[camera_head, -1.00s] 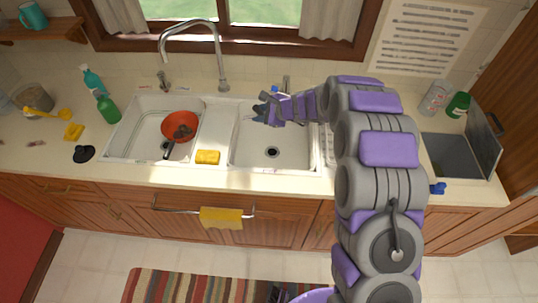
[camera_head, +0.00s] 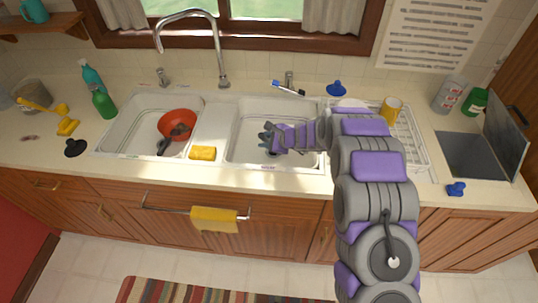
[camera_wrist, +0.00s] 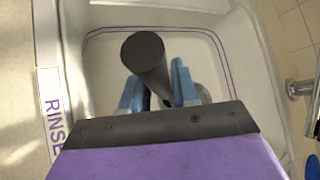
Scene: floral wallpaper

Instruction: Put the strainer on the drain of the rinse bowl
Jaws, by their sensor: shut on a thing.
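The rinse bowl (camera_head: 243,120) is the white right-hand basin of the sink. Its word RINSE shows on the rim in the wrist view (camera_wrist: 53,110). My gripper (camera_head: 266,139) is down over this basin, and its blue fingers show in the wrist view (camera_wrist: 157,88). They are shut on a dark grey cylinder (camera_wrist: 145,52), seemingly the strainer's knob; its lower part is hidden. A grey ring, seemingly the drain (camera_wrist: 204,93), shows partly just right of the fingers. In the head view my gripper and arm hide the drain. Whether the strainer touches the bowl floor cannot be told.
The left basin (camera_head: 125,128) holds a red bowl (camera_head: 172,120). A yellow sponge (camera_head: 202,153) lies on the divider between the basins. The faucet (camera_head: 222,55) stands behind it. A dish rack (camera_head: 412,140) with a yellow cup (camera_head: 391,109) stands to the right.

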